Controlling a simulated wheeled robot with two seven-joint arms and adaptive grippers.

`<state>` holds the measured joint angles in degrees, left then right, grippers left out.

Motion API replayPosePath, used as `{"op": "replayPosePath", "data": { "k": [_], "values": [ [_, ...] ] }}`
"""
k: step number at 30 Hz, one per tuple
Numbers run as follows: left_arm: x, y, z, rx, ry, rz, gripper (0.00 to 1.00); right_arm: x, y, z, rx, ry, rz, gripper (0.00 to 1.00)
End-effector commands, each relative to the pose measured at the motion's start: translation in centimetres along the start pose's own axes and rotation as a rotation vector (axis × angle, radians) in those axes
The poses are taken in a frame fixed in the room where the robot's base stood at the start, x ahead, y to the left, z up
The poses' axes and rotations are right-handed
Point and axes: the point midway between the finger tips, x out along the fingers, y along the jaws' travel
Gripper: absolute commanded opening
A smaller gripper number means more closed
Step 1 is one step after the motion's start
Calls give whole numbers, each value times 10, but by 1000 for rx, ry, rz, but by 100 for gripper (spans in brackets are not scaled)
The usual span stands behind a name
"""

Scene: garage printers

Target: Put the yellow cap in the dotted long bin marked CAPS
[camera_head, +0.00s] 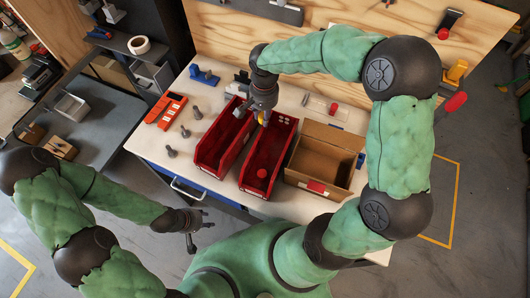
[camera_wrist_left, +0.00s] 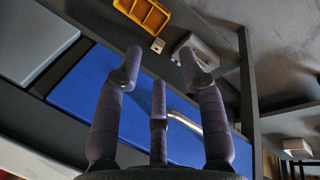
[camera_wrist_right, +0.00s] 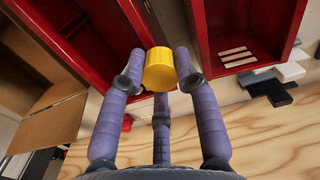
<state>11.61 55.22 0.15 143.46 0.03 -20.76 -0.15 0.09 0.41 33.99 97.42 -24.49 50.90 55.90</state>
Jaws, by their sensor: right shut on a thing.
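The yellow cap (camera_wrist_right: 159,69) is between the fingers of my right gripper (camera_wrist_right: 158,75), which is shut on it. In the head view the cap (camera_head: 262,118) shows just below my right gripper (camera_head: 263,110), above the back ends of two long red bins. The right-hand red bin (camera_head: 246,182) carries white dots at its back and has a red round piece inside. The left-hand red bin (camera_head: 203,162) carries white bars, seen in the right wrist view (camera_wrist_right: 202,30). The word CAPS is not readable. My left gripper (camera_head: 190,240) is open and empty, low in front of the table.
An open cardboard box (camera_head: 345,165) with a red label stands right of the bins. Several grey bolts and an orange tool (camera_head: 166,110) lie left of them. A wooden backboard (camera_head: 330,45) rises behind the table (camera_head: 160,142).

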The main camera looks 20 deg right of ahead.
Motion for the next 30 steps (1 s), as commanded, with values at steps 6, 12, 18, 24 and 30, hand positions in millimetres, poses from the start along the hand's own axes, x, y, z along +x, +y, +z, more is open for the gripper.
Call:
{"op": "replayPosePath", "data": {
  "k": [6,12,18,24,30],
  "values": [
    [-10,3,0,0,1,0,40,2,21,2,305,-2,0,19],
    [-16,6,0,0,1,0,40,5,38,5,574,-4,0,19],
    [-21,8,0,0,1,0,40,8,51,9,789,-6,-1,19],
    [-22,8,0,0,1,0,40,12,57,10,894,-6,-1,19],
    [-16,6,0,0,1,0,40,44,58,11,907,-9,3,19]
  ]
}}
